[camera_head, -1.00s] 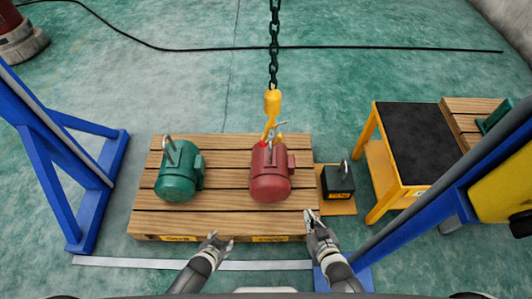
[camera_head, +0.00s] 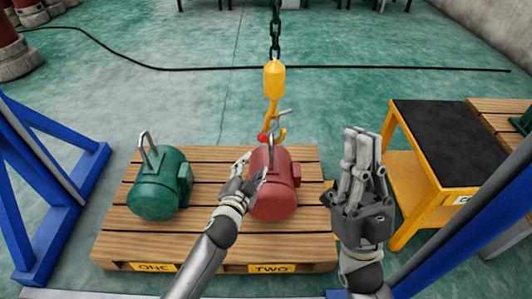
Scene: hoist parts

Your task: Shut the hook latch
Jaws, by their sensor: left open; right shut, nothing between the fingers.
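The yellow hook (camera_head: 270,112) hangs from a dark chain (camera_head: 275,30) above the red motor (camera_head: 277,195). Its grey latch (camera_head: 281,117) sticks out to the upper right, away from the hook tip, so the hook mouth looks open. A red part (camera_head: 262,137) shows on the hook's left side. The motor's metal lifting eye (camera_head: 271,149) stands at the hook's lower end; whether it sits inside the hook is unclear. My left gripper (camera_head: 249,172) is open at the red motor's left side, below the hook. My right gripper (camera_head: 358,160) is shut and empty, right of the motor.
A green motor (camera_head: 160,188) with a lifting eye stands on the left of the wooden pallet (camera_head: 115,235). A yellow table (camera_head: 430,140) with a black top stands at right. Blue frame legs (camera_head: 50,215) flank both sides.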

